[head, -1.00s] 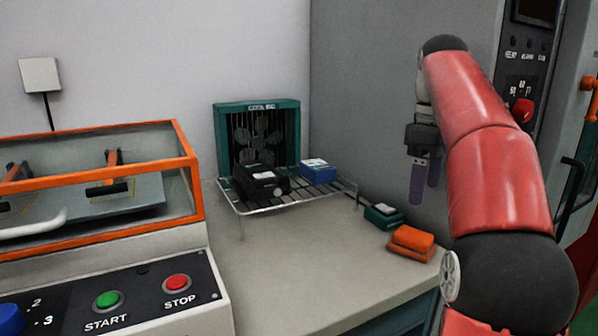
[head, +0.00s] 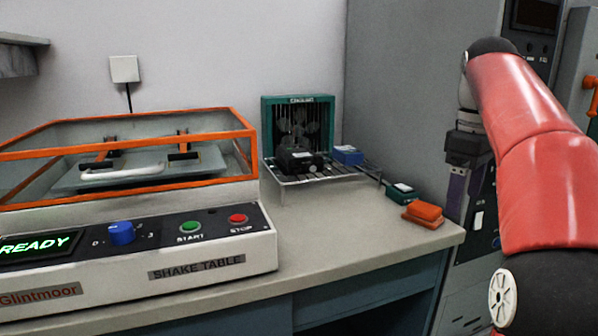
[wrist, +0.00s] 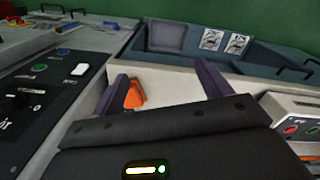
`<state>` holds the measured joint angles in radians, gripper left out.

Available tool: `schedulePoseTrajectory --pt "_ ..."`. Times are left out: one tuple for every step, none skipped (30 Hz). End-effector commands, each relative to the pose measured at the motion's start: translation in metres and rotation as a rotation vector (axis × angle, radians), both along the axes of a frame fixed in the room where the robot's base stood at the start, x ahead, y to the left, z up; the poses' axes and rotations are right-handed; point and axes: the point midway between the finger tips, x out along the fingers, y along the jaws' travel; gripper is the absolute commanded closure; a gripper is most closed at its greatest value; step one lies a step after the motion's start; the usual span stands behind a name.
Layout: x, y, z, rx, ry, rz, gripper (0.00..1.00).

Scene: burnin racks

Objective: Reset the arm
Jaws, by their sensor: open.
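My gripper (head: 458,192) hangs at the right in the head view, fingers pointing down, beyond the right end of the bench. In the wrist view my gripper (wrist: 165,85) shows two purple fingers spread well apart with nothing between them in grasp. The orange block (wrist: 134,95) appears behind the left finger in that view, apart from it. My red arm covers the right part of the head view.
The bench (head: 330,225) holds a shake table (head: 160,262) reading READY, a wire rack (head: 325,174) with a black device (head: 298,159) and a blue box (head: 347,155), a green fan (head: 275,125), a green box (head: 399,191) and orange blocks (head: 424,212). A grey cabinet (head: 410,90) stands behind my arm.

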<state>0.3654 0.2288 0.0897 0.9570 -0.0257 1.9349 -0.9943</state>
Motion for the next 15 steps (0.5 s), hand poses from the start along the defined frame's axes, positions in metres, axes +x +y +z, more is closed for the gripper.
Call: schedulePoseTrajectory --pt "-0.003 0.004 0.000 -0.003 -0.007 -0.008 0.23" --pt "-0.004 0.006 0.000 -0.006 -0.012 -0.015 0.23" --pt "-0.006 0.008 -0.001 -0.008 -0.018 -0.025 0.23" --pt "-0.007 0.011 -0.002 -0.010 -0.022 -0.032 0.23" --pt "-0.009 0.013 -0.003 -0.012 -0.030 -0.041 0.23" --pt "-0.011 0.017 -0.004 -0.015 -0.036 -0.052 0.23" --pt "-0.013 0.020 -0.005 -0.016 -0.043 -0.062 0.23" --pt "-0.016 0.023 -0.007 -0.018 -0.050 -0.072 0.23" --pt "-0.019 0.027 -0.009 -0.021 -0.061 -0.089 0.23" --pt "-0.022 0.030 -0.011 -0.022 -0.070 -0.100 0.23" --pt "-0.025 0.034 -0.013 -0.024 -0.078 -0.113 0.23" --pt "-0.029 0.039 -0.016 -0.025 -0.091 -0.131 0.23" --pt "-0.032 0.042 -0.019 -0.026 -0.102 -0.145 0.23" --pt "-0.037 0.047 -0.022 -0.026 -0.112 -0.160 0.23" --pt "-0.043 0.053 -0.027 -0.027 -0.130 -0.183 0.23"
